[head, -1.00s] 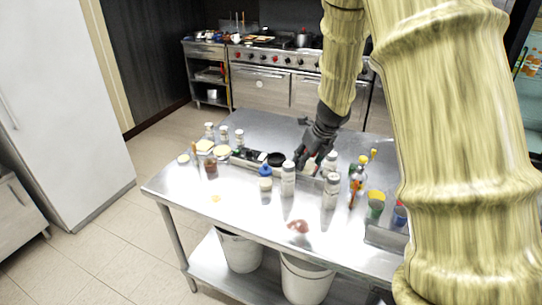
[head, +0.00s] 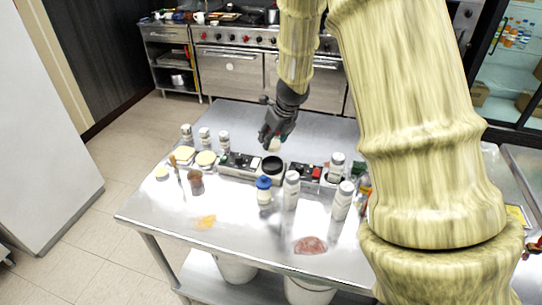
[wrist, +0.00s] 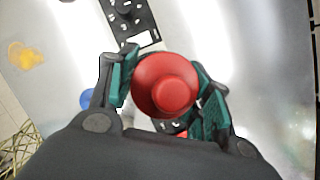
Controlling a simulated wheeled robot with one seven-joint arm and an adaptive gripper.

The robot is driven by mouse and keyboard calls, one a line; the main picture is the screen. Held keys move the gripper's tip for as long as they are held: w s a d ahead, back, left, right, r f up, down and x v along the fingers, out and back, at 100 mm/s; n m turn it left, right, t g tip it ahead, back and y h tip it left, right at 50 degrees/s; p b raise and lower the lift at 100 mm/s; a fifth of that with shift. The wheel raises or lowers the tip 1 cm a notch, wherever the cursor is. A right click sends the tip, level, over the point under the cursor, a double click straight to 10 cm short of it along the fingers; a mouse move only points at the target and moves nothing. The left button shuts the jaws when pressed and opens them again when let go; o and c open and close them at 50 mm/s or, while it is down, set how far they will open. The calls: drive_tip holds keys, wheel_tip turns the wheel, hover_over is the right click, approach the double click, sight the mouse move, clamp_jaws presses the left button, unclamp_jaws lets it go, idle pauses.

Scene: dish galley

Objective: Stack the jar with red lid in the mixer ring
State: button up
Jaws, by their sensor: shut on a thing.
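My gripper (head: 272,137) hangs above the worktable, just over and slightly behind the mixer ring (head: 272,165), a round black ring set in the long mixer unit. In the wrist view my gripper (wrist: 163,92) is shut on the jar with red lid (wrist: 165,84), its fingers on either side. The red lid and its knob face the camera and hide most of the body. In the head view a small pale part of the jar (head: 274,146) shows below the fingers, apart from the ring. The ring is not visible in the wrist view.
A blue-lidded jar (head: 264,190) and a white shaker (head: 291,189) stand in front of the ring. More white shakers (head: 342,200) stand to the right. Several jars (head: 205,137) are at the left. A meat slice (head: 310,245) lies near the front edge.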

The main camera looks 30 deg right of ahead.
sight(273, 147)
drive_tip(key=f, duration=0.3)
drive_tip(key=shift+w+f, duration=0.2)
drive_tip(key=shift+s+f+b, duration=0.2)
drive_tip(key=shift+f+b, duration=0.1)
drive_tip(key=shift+f, duration=0.1)
drive_tip(key=shift+f+b, duration=0.35)
drive_tip(key=shift+f, duration=1.25)
drive_tip(key=shift+f, duration=0.3)
drive_tip(key=o, duration=1.2)
drive_tip(key=shift+r, duration=0.75)
drive_tip(key=p+v, duration=0.1)
drive_tip(key=v, duration=1)
drive_tip(key=shift+s, duration=0.1)
